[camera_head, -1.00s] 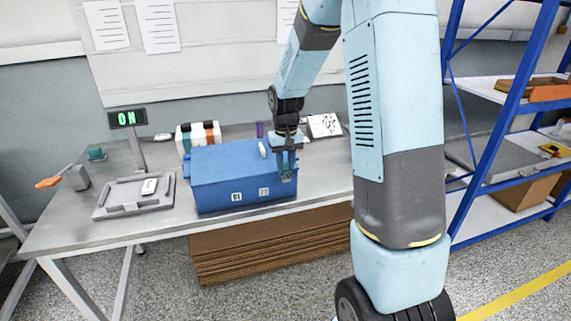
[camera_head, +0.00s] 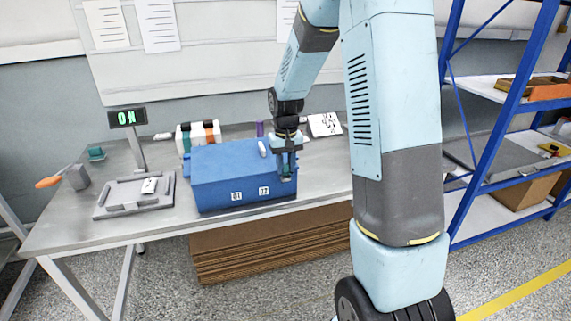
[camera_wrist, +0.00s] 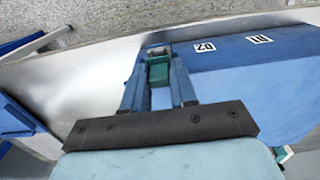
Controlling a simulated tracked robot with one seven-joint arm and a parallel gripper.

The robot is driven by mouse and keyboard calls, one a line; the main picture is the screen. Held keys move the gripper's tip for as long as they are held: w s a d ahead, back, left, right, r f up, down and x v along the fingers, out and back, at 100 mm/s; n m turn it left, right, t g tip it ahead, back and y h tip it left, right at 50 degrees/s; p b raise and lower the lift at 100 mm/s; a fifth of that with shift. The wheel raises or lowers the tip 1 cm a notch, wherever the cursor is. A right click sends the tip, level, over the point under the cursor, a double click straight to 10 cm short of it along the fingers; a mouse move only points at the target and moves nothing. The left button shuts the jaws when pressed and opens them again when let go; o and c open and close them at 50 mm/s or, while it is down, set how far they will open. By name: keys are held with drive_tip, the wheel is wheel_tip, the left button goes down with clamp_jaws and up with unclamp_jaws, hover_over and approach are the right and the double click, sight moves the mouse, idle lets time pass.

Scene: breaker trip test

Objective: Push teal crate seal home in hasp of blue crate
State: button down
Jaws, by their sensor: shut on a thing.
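The blue crate (camera_head: 232,178) sits on the grey workbench, with two number labels on its front. My gripper (camera_head: 287,176) is over the crate's right end, fingers pointing down. In the wrist view my gripper (camera_wrist: 158,72) is shut on a small teal crate seal (camera_wrist: 158,73), held between the fingertips at the edge of the blue crate (camera_wrist: 245,75). The hasp is largely hidden by the fingers, so I cannot tell how deep the seal sits in it.
An orange-handled lever box (camera_head: 76,177) and a teal block (camera_head: 96,154) are further left. Blue shelving (camera_head: 500,120) is at right.

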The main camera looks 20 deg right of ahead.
sight(286, 164)
drive_tip(key=shift+f, duration=0.6)
drive_tip(key=c, duration=0.8)
unclamp_jaws()
wheel_tip(286, 164, up, 14)
drive_tip(key=shift+f, duration=0.1)
drive_tip(key=s+r+t, duration=0.2)
drive_tip(key=s+r, duration=0.1)
drive_tip(key=s, duration=0.6)
drive_tip(key=s+r+t, duration=0.1)
drive_tip(key=s+r, duration=0.2)
drive_tip(key=s, duration=0.7)
drive_tip(key=s+r+t, duration=0.2)
drive_tip(key=s+r, duration=0.2)
drive_tip(key=s, duration=0.5)
drive_tip(key=shift+s+t, duration=0.15)
drive_tip(key=shift+t, duration=0.15)
